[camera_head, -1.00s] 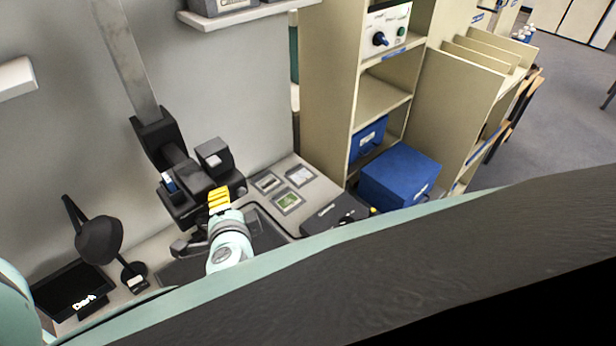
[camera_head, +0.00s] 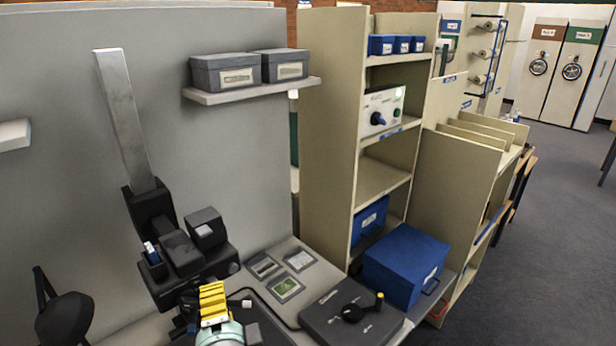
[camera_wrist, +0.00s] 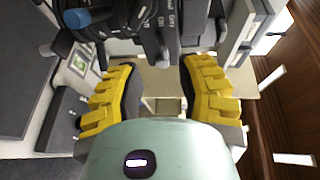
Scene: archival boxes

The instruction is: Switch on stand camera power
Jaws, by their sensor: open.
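The black stand camera (camera_head: 185,255) is mounted on a grey upright column (camera_head: 124,120) by the wall. A small blue-and-white part (camera_head: 150,252) shows on its left side. My gripper (camera_head: 212,292) has yellow fingers and is just in front of and below the camera body. In the wrist view my gripper (camera_wrist: 157,66) is open with nothing between its fingers. Dark camera parts (camera_wrist: 150,28) lie just beyond the fingertips, with a blue knob (camera_wrist: 76,18) at upper left and white lettering beside it. I cannot tell the power switch's position.
A dark control box with a crank (camera_head: 352,314) and small framed cards (camera_head: 285,288) lie on the desk to the right. A blue box (camera_head: 403,265) stands by the beige shelving (camera_head: 328,130). Grey boxes (camera_head: 226,74) sit on a wall shelf. A dark round-headed object (camera_head: 64,316) is at lower left.

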